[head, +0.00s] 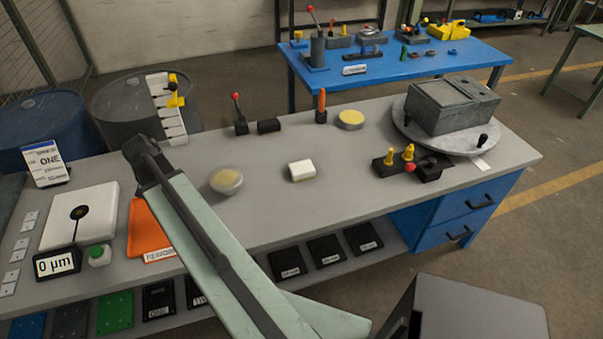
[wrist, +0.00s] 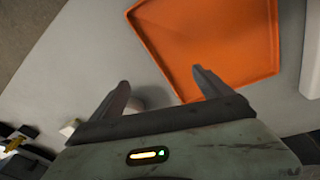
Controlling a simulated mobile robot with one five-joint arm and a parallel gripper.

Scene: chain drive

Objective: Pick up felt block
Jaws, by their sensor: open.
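The felt block seems to be the small white block with a tan lower edge (head: 302,171), lying on the grey workbench (head: 330,208) right of my arm. A pale block at the left of the wrist view (wrist: 70,127) looks like the same one, partly cut off by my gripper body. My gripper shows in the wrist view (wrist: 162,88) with its two fingers apart and nothing held between them. In the head view the dark end of my arm is over the bench, left of the block and well apart from it.
An orange tray (head: 145,225) lies left of my arm and also fills the wrist view's top (wrist: 210,40). A lever fixture (head: 240,122) and a turntable with a grey housing (head: 412,128) stand farther right.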

